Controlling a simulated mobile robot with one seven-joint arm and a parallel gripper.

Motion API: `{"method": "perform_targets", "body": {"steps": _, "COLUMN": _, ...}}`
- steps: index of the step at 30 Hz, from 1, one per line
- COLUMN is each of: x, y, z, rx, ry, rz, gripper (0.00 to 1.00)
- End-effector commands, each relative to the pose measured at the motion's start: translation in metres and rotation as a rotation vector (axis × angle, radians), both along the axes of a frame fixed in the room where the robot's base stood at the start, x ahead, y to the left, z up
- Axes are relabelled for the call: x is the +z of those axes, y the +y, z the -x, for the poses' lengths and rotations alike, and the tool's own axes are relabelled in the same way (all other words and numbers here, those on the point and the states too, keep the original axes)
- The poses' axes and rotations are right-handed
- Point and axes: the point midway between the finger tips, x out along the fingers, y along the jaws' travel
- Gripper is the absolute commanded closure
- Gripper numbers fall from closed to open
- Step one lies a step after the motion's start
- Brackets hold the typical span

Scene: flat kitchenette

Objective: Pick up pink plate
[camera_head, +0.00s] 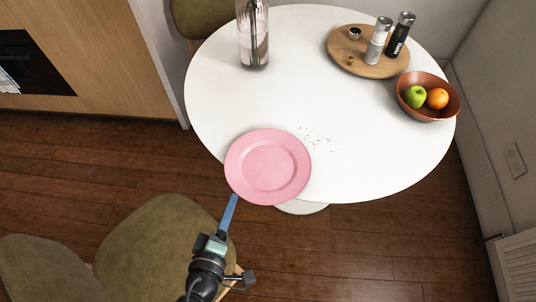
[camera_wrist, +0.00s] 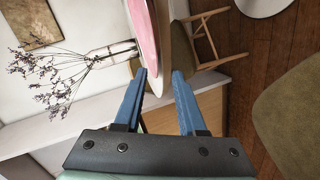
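The pink plate (camera_head: 268,167) lies on the white round table (camera_head: 330,110) at its near left edge, its rim reaching to or past the table edge. In the wrist view the plate (camera_wrist: 148,32) is seen nearly edge-on, beyond my fingertips. My gripper (camera_wrist: 160,72) is open, with its two blue fingers apart. The plate's rim lines up with the gap between the tips; I cannot tell whether it is inside the gap or touching. In the head view my gripper (camera_head: 235,197) is just below the plate's lower left rim, and only one finger shows clearly.
A glass vase (camera_head: 254,35) stands at the back left of the table. A wooden board (camera_head: 343,56) with shakers and a brown bowl (camera_head: 428,113) of fruit are at the right. Crumbs lie beside the plate. A green chair (camera_head: 150,245) stands near my arm.

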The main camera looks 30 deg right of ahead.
Motion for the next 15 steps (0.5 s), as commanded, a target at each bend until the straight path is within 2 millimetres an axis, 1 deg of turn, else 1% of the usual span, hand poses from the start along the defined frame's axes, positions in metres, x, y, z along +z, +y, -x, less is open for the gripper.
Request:
{"method": "perform_targets", "body": {"steps": 1, "x": -0.002, "y": -0.005, "z": -0.006, "rx": -0.001, "ry": -0.001, "rz": 0.000, "gripper": 0.60}}
{"method": "perform_targets", "body": {"steps": 3, "x": -0.004, "y": -0.009, "z": -0.012, "rx": -0.002, "ry": -0.002, "rz": -0.001, "gripper": 0.60}}
{"method": "perform_targets", "body": {"steps": 8, "x": -0.005, "y": -0.015, "z": -0.019, "rx": -0.001, "ry": -0.001, "rz": -0.001, "gripper": 0.60}}
{"method": "perform_targets", "body": {"steps": 14, "x": -0.004, "y": -0.030, "z": -0.046, "rx": -0.002, "ry": -0.003, "rz": -0.002, "gripper": 0.60}}
{"method": "perform_targets", "body": {"steps": 15, "x": -0.008, "y": -0.034, "z": -0.049, "rx": -0.003, "ry": -0.002, "rz": -0.001, "gripper": 0.60}}
